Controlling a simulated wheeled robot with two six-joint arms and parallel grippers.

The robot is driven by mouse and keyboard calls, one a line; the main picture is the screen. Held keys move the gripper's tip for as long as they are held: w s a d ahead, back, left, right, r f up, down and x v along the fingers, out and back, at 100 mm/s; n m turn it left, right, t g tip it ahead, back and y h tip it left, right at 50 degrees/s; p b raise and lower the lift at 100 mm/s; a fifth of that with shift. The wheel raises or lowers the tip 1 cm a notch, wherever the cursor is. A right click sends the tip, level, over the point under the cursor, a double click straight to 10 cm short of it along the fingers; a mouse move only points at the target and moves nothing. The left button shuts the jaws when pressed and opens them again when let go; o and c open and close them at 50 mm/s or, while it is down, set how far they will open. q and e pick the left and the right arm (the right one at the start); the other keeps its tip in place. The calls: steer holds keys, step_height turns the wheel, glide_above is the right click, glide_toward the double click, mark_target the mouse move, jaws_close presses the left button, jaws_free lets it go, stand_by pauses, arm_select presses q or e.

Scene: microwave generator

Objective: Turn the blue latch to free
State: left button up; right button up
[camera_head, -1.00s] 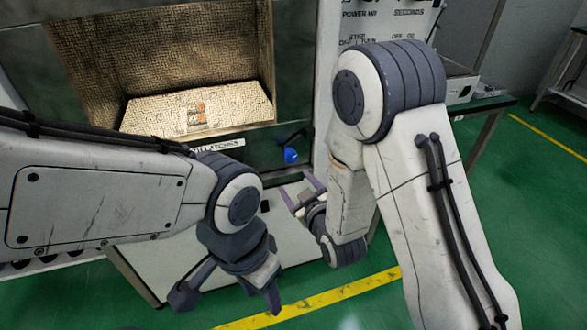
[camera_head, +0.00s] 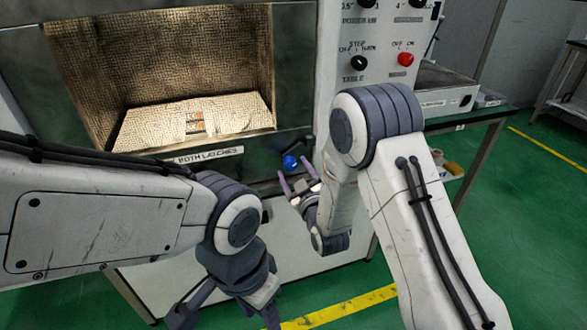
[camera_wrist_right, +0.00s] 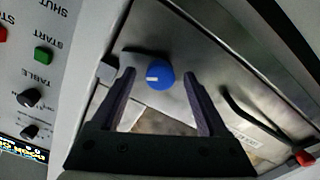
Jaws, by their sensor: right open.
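The blue latch (camera_head: 290,162) is a round knob at the lower right of the microwave opening. In the right wrist view the blue latch (camera_wrist_right: 160,75) carries a white mark and a dark lever reaches out beside it. My right gripper (camera_head: 296,179) is open and empty, just below and in front of the latch. In the wrist view its fingertips (camera_wrist_right: 159,82) stand on either side of the knob; contact cannot be told. My left gripper (camera_head: 226,317) hangs open and empty at the bottom, well away from the latch.
A side table (camera_head: 480,113) holds a tray (camera_head: 445,92). A dark bar (camera_wrist_right: 250,112) and red part (camera_wrist_right: 305,158) lie right of the latch.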

steer(key=shift+w+a, duration=0.15)
steer(key=shift+w, duration=0.35)
steer(key=shift+c, duration=0.4)
jaws_close()
